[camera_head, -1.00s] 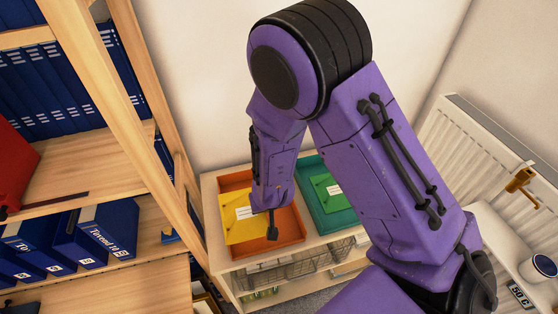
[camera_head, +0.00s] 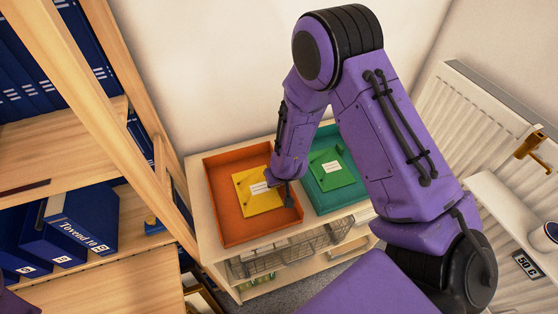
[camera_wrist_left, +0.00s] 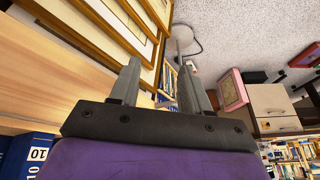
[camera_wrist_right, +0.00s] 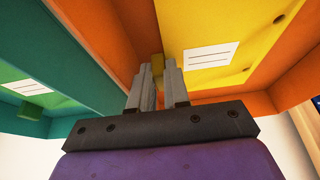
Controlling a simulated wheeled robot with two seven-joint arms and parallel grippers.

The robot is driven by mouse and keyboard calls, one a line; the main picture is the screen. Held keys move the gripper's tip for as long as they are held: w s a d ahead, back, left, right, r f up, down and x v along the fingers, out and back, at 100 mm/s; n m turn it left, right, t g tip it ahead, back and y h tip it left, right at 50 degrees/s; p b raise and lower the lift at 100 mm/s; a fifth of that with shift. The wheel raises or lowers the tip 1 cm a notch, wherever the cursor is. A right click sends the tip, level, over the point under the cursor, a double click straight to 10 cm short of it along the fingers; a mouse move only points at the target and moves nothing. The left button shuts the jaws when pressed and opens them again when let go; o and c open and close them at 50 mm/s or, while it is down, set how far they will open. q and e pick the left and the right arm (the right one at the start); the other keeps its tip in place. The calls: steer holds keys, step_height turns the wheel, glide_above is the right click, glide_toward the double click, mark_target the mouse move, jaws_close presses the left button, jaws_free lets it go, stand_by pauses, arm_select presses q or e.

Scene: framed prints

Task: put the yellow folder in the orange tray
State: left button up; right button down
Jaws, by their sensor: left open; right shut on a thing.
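The yellow folder (camera_head: 258,204) shows over the orange tray (camera_head: 222,200), within its rim in the head view; I cannot tell whether it rests on the tray's floor. The folder has a white label and also shows in the right wrist view (camera_wrist_right: 225,35). My right gripper (camera_wrist_right: 158,75) is shut on a small yellow part at the folder's edge; in the head view its tip (camera_head: 288,192) is partly hidden by my forearm. My left gripper (camera_wrist_left: 160,75) is open and empty, facing framed prints and the floor; its fingers are out of the head view.
A green tray (camera_head: 345,192) with a green folder (camera_head: 331,169) stands right of the orange tray on a pale cabinet (camera_head: 215,240). A wooden shelf with blue binders (camera_head: 82,225) is at the left. A white radiator (camera_head: 465,130) is at the right.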

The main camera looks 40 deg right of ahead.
steer(key=shift+s+f, duration=0.1)
steer(key=shift+f, duration=0.05)
steer(key=c, duration=1.1)
jaws_free()
steer(key=shift+r, duration=0.25)
steer(key=v, duration=1.2)
steer(key=shift+s+f, duration=0.1)
steer(key=shift+f, duration=0.05)
